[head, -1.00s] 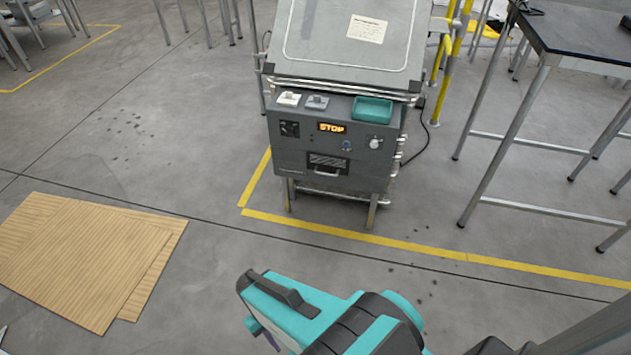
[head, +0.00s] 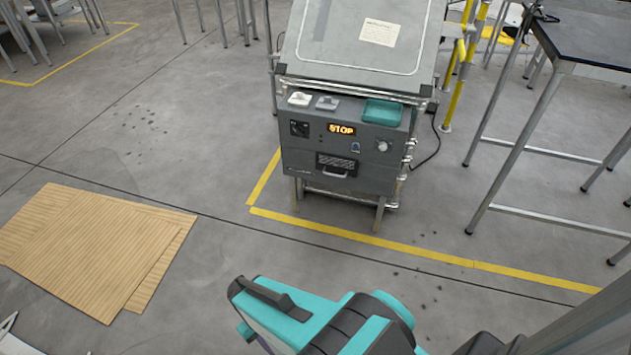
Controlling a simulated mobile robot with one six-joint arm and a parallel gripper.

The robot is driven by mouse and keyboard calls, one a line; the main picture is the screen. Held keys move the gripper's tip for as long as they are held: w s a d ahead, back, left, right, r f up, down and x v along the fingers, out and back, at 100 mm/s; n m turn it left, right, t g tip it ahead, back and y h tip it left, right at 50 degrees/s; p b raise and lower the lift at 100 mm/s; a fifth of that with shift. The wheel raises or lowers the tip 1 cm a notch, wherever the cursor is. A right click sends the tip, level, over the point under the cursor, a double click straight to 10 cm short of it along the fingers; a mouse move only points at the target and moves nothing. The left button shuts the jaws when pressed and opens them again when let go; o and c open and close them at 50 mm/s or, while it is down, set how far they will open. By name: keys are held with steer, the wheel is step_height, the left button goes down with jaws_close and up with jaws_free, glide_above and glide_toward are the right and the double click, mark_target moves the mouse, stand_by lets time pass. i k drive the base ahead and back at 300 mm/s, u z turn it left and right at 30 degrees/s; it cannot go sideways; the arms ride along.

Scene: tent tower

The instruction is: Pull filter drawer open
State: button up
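The filter drawer (head: 337,165) is a small dark panel with a vent grille and a pale bar handle (head: 335,174). It sits low on the front of a grey machine (head: 300,160) whose display reads STOP, and it looks flush with that front. My arm, teal and black, is at the bottom of the head view. The gripper end (head: 246,330) is at its left side, well short of the machine and apart from it. The fingers are mostly hidden behind the arm, so I cannot tell whether they are open.
Yellow floor tape (head: 340,231) runs in front of the machine. A dark-topped table (head: 590,45) with metal legs stands at right, beside yellow posts (head: 463,70). The floor between my arm and the machine is clear.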

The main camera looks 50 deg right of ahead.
mark_target(344, 167)
steer(key=u, duration=0.15)
steer(key=i, duration=1)
steer(key=u, duration=0.1)
steer(key=k, duration=0.95)
steer(key=z, duration=0.15)
steer(key=i, duration=0.45)
steer(key=u, duration=0.05)
